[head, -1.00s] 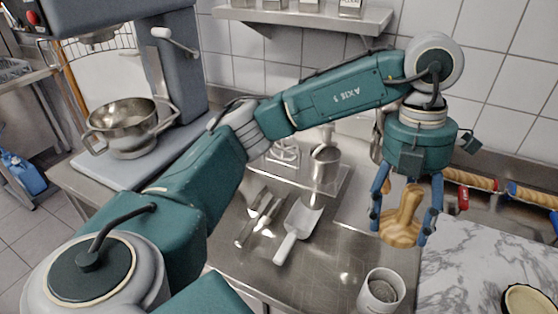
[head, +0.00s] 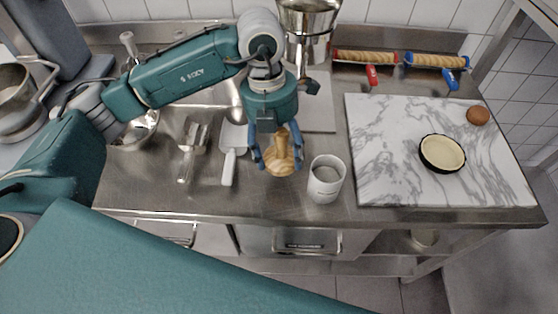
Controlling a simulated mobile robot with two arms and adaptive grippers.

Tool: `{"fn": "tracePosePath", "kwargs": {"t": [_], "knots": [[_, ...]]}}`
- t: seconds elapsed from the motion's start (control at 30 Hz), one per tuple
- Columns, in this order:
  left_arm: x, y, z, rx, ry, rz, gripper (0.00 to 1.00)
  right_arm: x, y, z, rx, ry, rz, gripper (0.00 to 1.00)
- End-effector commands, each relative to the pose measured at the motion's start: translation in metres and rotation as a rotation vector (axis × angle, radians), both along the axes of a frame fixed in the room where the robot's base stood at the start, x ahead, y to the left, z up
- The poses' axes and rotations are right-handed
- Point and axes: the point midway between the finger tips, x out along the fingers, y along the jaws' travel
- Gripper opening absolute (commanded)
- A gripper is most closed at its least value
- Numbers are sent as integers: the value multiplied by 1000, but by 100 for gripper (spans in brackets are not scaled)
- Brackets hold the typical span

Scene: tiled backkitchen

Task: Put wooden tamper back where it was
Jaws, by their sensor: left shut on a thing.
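The wooden tamper (head: 282,158) is light brown with a narrow neck and a wide rounded lower end. It is upright, wide end down. My left gripper (head: 278,157) points down and is shut on it, with blue fingers on either side. I cannot tell whether the tamper touches the steel counter (head: 262,199). My right gripper is not in view.
A marble board (head: 385,170) at the right bears a tart pan (head: 442,153) and a brown ball (head: 478,115). A shiny metal vessel (head: 308,18) stands behind my gripper.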

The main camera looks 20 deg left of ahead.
Motion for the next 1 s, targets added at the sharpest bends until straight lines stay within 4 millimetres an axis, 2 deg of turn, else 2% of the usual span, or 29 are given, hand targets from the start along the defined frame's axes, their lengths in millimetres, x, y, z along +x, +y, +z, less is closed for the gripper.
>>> {"fn": "tracePosePath", "kwargs": {"t": [0.27, 0.5, 0.87, 0.9, 0.97, 1.0], "knots": [[0, 0, -22, -1, 1, 1, 24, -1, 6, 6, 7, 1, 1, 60], [0, 0, -54, 0, 0, 1, 24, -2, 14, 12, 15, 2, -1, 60], [1, 0, -60, -2, -2, 0, 24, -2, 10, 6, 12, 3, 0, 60], [1, 0, -58, 0, -1, 0, 69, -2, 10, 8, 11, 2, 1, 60], [1, 0, -58, 0, -1, 0, 80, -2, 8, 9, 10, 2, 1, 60], [1, 0, -58, 0, -1, 0, 80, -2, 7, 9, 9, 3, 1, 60]]}}
